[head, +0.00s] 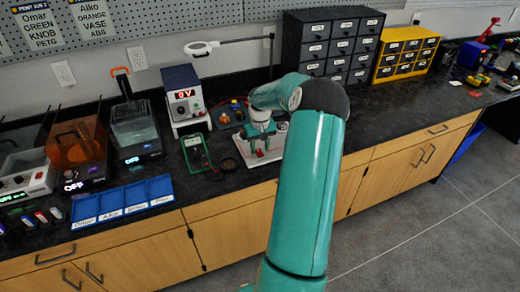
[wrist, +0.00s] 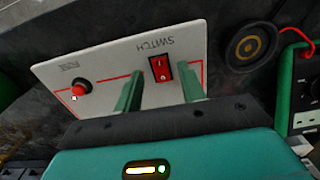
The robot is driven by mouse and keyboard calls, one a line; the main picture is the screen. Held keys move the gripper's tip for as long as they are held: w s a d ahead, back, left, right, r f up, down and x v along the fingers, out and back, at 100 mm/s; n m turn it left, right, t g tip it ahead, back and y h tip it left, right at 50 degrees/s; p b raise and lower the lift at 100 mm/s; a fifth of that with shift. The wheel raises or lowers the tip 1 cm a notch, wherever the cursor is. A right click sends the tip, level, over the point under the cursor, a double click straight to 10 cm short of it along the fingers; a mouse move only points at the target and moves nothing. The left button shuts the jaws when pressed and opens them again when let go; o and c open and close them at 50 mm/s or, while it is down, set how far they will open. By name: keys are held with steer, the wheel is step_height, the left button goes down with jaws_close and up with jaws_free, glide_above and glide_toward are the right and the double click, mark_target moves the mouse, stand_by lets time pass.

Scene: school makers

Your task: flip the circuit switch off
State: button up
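The circuit switch (wrist: 160,69) is a red rocker on a white board labelled SWITCH, seen upside down in the wrist view. The white circuit board (wrist: 110,60) also shows in the head view (head: 272,156), partly covered by my arm. In the head view the arm hides the fingertips.
A red button (wrist: 80,88) is on the same board. A round black buzzer-like disc (wrist: 247,44) with a red wire lies beside it. A green multimeter (head: 196,152), a power supply (head: 185,98) and blue trays (head: 124,200) stand to the left. Drawer cabinets (head: 331,46) stand behind at right.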

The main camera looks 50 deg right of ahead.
steer(key=shift+f, duration=0.65)
jaws_close()
steer(key=shift+w+d+g+y, duration=0.15)
steer(key=shift+w+g+y, duration=0.2)
steer(key=shift+g, duration=0.45)
steer(key=shift+s+g+y, duration=0.1)
steer(key=shift+g+y, duration=0.25)
steer(key=shift+g, duration=0.15)
